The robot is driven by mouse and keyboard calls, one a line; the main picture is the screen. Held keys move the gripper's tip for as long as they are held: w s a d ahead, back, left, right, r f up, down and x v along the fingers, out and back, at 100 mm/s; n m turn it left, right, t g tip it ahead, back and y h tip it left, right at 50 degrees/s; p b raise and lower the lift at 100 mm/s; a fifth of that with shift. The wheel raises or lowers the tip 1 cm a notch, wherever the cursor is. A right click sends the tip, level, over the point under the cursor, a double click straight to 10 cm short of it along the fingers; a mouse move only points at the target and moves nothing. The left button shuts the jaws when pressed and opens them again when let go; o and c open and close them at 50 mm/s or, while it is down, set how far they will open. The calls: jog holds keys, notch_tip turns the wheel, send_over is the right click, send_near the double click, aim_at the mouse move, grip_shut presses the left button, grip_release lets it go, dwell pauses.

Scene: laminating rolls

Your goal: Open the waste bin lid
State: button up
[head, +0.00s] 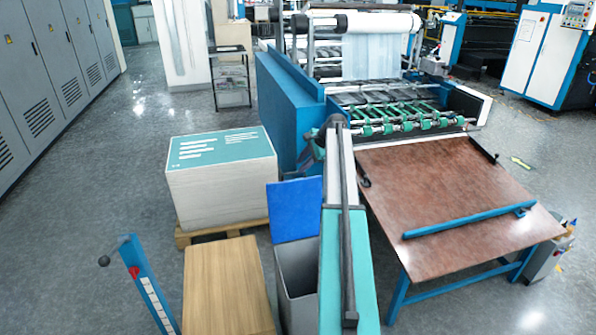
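The waste bin (302,317) is a tall grey box at the lower middle of the head view. Its top is uncovered and I see into its dark inside. A flat bright blue panel, which looks like the bin lid (296,210), stands raised at the bin's far edge. The bin's lower part is cut off by the picture's bottom edge. I cannot make out my gripper in this view, and nothing is seen touching the lid.
A wooden-topped block (226,290) stands left of the bin. Behind it is a paper stack (222,185) on a pallet. A brown table (440,200) lies beyond. Grey floor (90,220) is open at left.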

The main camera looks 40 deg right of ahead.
jog(key=b+v, duration=0.1)
jog(key=v, duration=0.7)
jog(key=shift+s+d+r+b, duration=0.15)
jog(key=shift+s+r+b, duration=0.05)
jog(key=shift+r+b, duration=0.15)
jog(key=shift+f, duration=0.1)
